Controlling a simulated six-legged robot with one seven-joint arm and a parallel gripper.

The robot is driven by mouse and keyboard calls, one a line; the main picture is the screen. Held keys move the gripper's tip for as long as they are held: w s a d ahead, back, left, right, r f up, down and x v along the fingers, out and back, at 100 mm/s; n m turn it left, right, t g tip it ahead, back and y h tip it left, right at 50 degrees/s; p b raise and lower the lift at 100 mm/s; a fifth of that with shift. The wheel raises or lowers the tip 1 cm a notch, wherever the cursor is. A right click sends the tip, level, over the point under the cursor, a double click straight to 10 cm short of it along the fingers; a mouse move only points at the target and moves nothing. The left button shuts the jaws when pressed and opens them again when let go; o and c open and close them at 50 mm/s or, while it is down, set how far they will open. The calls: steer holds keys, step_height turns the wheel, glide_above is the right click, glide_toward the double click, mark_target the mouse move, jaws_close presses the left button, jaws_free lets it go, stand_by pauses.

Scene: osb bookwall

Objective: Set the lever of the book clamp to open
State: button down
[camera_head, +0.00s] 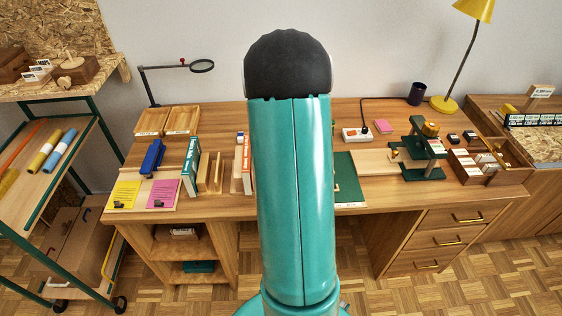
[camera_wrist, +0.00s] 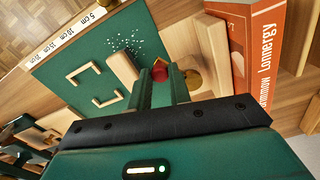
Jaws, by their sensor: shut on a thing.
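The book clamp (camera_wrist: 215,48) is a pale wooden frame at the upper right of the wrist view, next to a standing orange book (camera_wrist: 262,50). A red knob (camera_wrist: 160,71), which looks like the lever's end, sits between the fingertips of my gripper (camera_wrist: 161,78). My gripper is shut on it. A brass round part (camera_wrist: 193,78) shows just right of the fingers. The rest of the lever is hidden by the fingers, so I cannot tell its setting. In the head view my arm covers most of the clamp; the orange book's edge (camera_head: 247,165) shows beside it.
A green cutting mat (camera_wrist: 85,70) with wooden corner pieces and white specks lies left of the clamp. A wooden block (camera_wrist: 122,68) stands close left of my fingers.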

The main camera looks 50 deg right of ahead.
steer(key=shift+w+a+m, duration=0.25)
steer(key=shift+a+m, duration=0.15)
steer(key=shift+m, duration=0.6)
steer(key=shift+w+a+m, duration=0.3)
steer(key=shift+a+m, duration=0.15)
steer(key=shift+m, duration=0.55)
steer(key=shift+w+a+m, duration=0.25)
steer(key=shift+a+m, duration=0.15)
steer(key=shift+m, duration=0.6)
steer(key=c, duration=1.3)
jaws_free()
step_height(320, 180, up, 14)
steer(key=shift+f, duration=0.1)
